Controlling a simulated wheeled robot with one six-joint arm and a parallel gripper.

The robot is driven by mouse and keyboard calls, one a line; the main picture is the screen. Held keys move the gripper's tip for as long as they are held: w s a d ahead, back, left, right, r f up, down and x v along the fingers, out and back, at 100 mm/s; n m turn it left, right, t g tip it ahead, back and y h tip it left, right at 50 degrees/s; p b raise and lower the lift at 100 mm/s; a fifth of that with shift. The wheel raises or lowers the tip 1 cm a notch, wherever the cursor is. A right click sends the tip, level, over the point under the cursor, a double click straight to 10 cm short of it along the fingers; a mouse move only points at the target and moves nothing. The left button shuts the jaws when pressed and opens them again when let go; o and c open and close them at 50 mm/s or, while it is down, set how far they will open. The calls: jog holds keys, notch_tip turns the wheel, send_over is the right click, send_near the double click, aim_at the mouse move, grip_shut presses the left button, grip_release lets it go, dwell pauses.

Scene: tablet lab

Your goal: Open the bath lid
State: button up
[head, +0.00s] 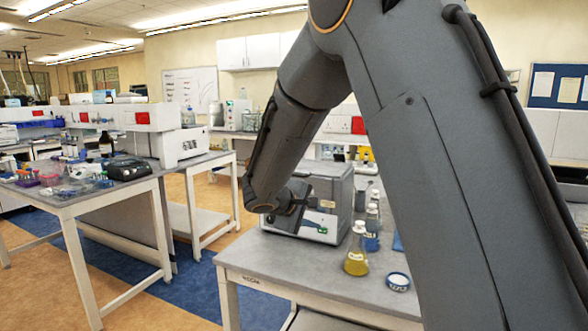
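A grey metal box that looks like the bath (333,193) stands on the bench in the head view, just beyond my arm. Its top looks closed, but my arm hides its left part and much of its top edge. A small panel with labels shows low on its front. My gripper (292,205) is at the front left of the box, close to its upper front. I cannot tell whether it touches the box or a handle. The fingers are small and dark here, so their opening is unclear.
On the bench (285,262), a flask of yellow liquid (356,258), blue-liquid bottles (372,230) and a round blue-rimmed dish (398,281) stand right of the box. My arm hides the bench's right side. A cluttered bench (70,205) stands at left, with open floor between.

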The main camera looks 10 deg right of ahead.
jog(key=w+a+r+n+t+p, duration=0.25)
jog(key=w+a+r+t, duration=0.35)
jog(key=w+r, duration=0.4)
jog(key=shift+g, duration=0.4)
jog(key=x, duration=0.2)
jog(key=p+x, duration=0.1)
jog(key=x, duration=0.2)
jog(key=a+p+x, duration=0.1)
jog(key=x, duration=0.1)
jog(key=shift+w+d+f, duration=0.15)
jog(key=shift+w+f, duration=0.2)
jog(key=shift+c, duration=0.3)
grip_shut()
